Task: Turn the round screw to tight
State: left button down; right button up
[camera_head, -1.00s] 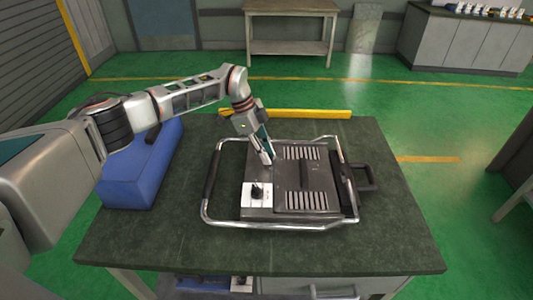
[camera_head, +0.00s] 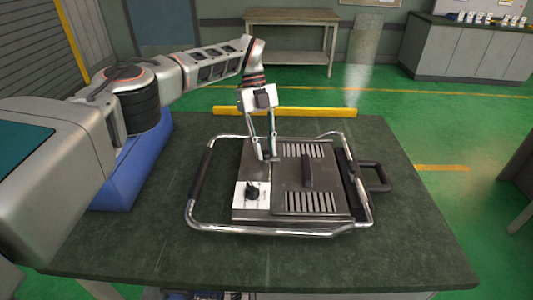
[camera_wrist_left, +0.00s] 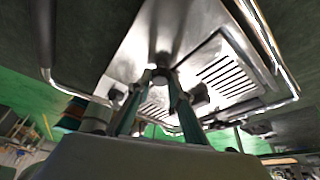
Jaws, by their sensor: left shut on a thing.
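The heating element (camera_head: 310,205) is a flat dark metal unit with slotted vents and a tubular metal frame, lying on the dark table. My left gripper (camera_head: 267,157) comes down from above onto its far left part. Its two fingers are closed around the small round screw (camera_wrist_left: 162,77), seen between the fingertips in the left wrist view. In the head view the fingertips mostly hide the screw, and I cannot tell how tight it is. A black knob (camera_head: 252,191) on a white plate sits nearer the front, apart from the gripper. My right gripper is not in view.
A blue box (camera_head: 125,185) stands at the table's left under my arm. A yellow bar (camera_head: 285,112) lies along the far edge. A black handle (camera_head: 375,176) sticks out at the unit's right. The dark table (camera_head: 400,250) is clear in front and right.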

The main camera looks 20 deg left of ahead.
aim_at(265, 151)
pick_arm(q)
jog(key=shift+f+m+b, duration=0.1)
jog(key=shift+m+b, duration=0.3)
jog(key=shift+b, duration=0.05)
jog(key=c, duration=1.8)
grip_release()
notch_tip(265, 151, up, 10)
jog(key=shift+r, duration=0.1)
